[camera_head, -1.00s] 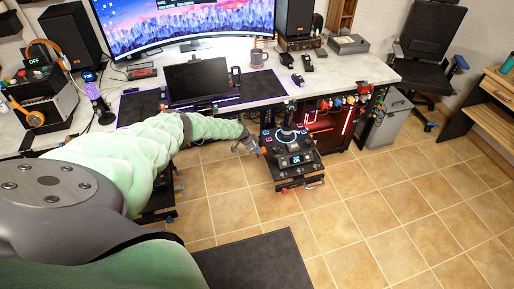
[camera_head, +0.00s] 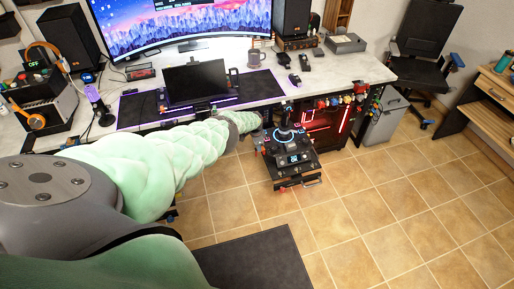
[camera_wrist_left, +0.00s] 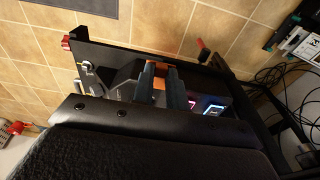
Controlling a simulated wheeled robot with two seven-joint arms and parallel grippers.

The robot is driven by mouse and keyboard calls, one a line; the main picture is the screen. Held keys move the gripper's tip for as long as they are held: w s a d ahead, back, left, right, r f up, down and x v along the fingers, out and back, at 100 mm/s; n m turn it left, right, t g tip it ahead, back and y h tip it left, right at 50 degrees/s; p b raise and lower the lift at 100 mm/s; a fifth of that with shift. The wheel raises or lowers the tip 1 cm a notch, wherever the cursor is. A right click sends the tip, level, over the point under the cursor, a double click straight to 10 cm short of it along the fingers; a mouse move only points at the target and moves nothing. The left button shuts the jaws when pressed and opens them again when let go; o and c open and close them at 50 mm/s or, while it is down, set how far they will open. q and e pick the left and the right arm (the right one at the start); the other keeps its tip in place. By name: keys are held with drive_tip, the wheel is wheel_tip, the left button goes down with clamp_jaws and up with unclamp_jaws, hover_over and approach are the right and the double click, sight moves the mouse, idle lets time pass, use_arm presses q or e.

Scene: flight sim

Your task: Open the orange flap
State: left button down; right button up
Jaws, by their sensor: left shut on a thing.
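The orange flap (camera_wrist_left: 158,84) shows as a small orange piece between the two dark fingers of my left gripper (camera_wrist_left: 161,83) in the left wrist view. The fingers are closed on it, and they hide part of it. It belongs to the black control panel (camera_head: 289,161), which has lit blue and pink displays and stands below the desk's front edge. In the head view my left arm reaches to the panel's left rear side, and the fingertips there are too small to read clearly. My right gripper is not in view.
The white desk (camera_head: 222,93) with a monitor and keyboard lies behind the panel. A red-lit computer case (camera_head: 325,128) stands right of the panel. A grey bin (camera_head: 383,124) and a black chair (camera_head: 424,50) are further right. The tiled floor in front is mostly clear.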

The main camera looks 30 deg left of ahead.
use_arm(q)
drive_tip(key=shift+w+d+g+y+b, duration=0.15)
drive_tip(key=shift+d+g+y+b, duration=0.15)
drive_tip(key=shift+d, duration=0.1)
drive_tip(key=shift+r, duration=0.15)
drive_tip(key=shift+w, duration=0.1)
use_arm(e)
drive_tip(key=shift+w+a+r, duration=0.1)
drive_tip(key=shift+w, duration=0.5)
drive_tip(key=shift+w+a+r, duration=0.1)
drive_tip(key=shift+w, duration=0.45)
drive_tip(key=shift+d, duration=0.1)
use_arm(q)
drive_tip(key=c, duration=1.4)
unclamp_jaws()
drive_tip(key=shift+a, duration=0.1)
drive_tip(key=shift+r, duration=0.15)
